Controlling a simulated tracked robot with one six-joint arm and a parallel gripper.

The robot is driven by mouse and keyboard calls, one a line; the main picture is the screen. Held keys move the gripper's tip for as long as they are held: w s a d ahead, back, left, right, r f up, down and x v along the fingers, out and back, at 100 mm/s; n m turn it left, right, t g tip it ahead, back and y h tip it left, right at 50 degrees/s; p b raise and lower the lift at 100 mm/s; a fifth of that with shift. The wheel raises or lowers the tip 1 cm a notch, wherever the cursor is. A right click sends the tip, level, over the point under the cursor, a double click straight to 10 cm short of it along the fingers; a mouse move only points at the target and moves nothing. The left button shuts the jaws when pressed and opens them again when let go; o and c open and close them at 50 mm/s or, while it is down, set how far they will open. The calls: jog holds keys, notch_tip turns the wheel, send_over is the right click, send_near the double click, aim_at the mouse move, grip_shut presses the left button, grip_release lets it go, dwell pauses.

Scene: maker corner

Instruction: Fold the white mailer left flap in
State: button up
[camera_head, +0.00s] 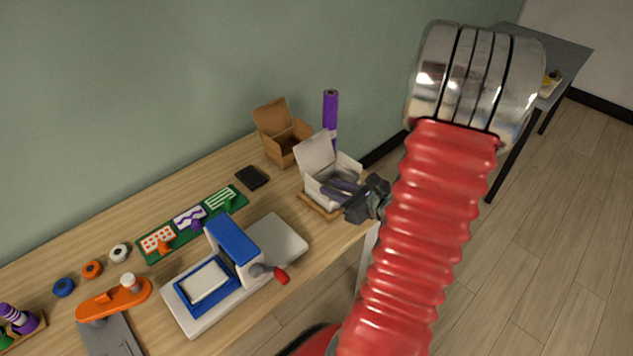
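The white mailer (317,154) stands at the right end of the workbench, with its lid raised at the back left. My gripper (352,200) is at the mailer's front right side, close against it. Two dark purple-grey elongated shapes show in the mailer's opening beside the gripper. I cannot tell if they are my fingers or contents. The gripper hides part of the mailer's right side, and the side flaps are too small to make out clearly. Whether the gripper touches the mailer is unclear.
A brown open box (283,146) and a purple roll (330,108) stand behind the mailer. A blue and white press (232,250) with a red-tipped handle sits to the left. A green board (190,228) and a black slab (252,177) lie behind it. The workbench (345,238) ends near the mailer.

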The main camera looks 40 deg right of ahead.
aim_at(316, 182)
jog(key=x, duration=0.8)
jog(key=shift+c, duration=0.4)
grip_shut()
jog(key=shift+s, duration=0.1)
jog(key=shift+d, duration=0.2)
jog(key=shift+a, duration=0.15)
